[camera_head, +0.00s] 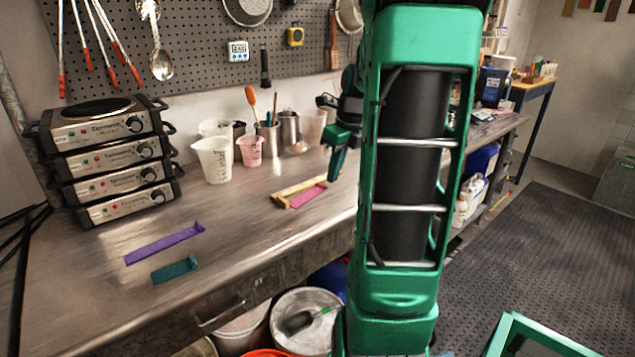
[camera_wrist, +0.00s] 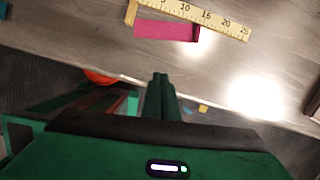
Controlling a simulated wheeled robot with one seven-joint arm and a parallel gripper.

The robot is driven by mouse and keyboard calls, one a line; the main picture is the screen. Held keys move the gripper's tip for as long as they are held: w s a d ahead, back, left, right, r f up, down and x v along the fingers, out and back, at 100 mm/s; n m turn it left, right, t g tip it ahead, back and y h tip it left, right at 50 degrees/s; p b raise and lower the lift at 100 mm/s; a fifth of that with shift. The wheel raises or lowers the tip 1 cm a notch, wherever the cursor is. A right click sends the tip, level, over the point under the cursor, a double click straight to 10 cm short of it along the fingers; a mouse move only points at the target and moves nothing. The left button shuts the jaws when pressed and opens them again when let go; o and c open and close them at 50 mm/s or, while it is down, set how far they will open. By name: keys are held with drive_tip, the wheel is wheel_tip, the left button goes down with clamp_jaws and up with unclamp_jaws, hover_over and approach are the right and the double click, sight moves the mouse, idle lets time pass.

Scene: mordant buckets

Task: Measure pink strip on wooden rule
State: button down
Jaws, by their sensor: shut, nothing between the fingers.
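The pink strip (camera_head: 308,196) lies flat on the metal bench along the near side of the wooden rule (camera_head: 296,187). In the wrist view the pink strip (camera_wrist: 163,31) has its left end by the rule's end block (camera_wrist: 131,13). Its right end shows a darker, seemingly raised tab close to the rule (camera_wrist: 218,22). The rule's marks 5 to 25 are readable; the strip's right end lies roughly between 10 and 15, not exactly readable. My gripper (camera_head: 335,165) is shut and empty above the bench. In the wrist view its fingertips (camera_wrist: 161,77) are together, apart from the strip.
A purple strip (camera_head: 165,243) and a teal strip (camera_head: 175,270) lie at the front left of the bench. Stacked hot plates (camera_head: 112,160) stand at the left. Beakers (camera_head: 213,160) and cups line the back. Buckets (camera_head: 306,315) stand below the front edge.

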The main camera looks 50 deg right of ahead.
sight(311, 199)
drive_tip(key=x, duration=1)
drive_tip(key=shift+a, duration=0.1)
drive_tip(key=w, duration=0.2)
drive_tip(key=shift+w+r, duration=0.15)
drive_tip(key=shift+w, duration=0.85)
drive_tip(key=shift+w, duration=0.85)
drive_tip(key=shift+s, duration=0.2)
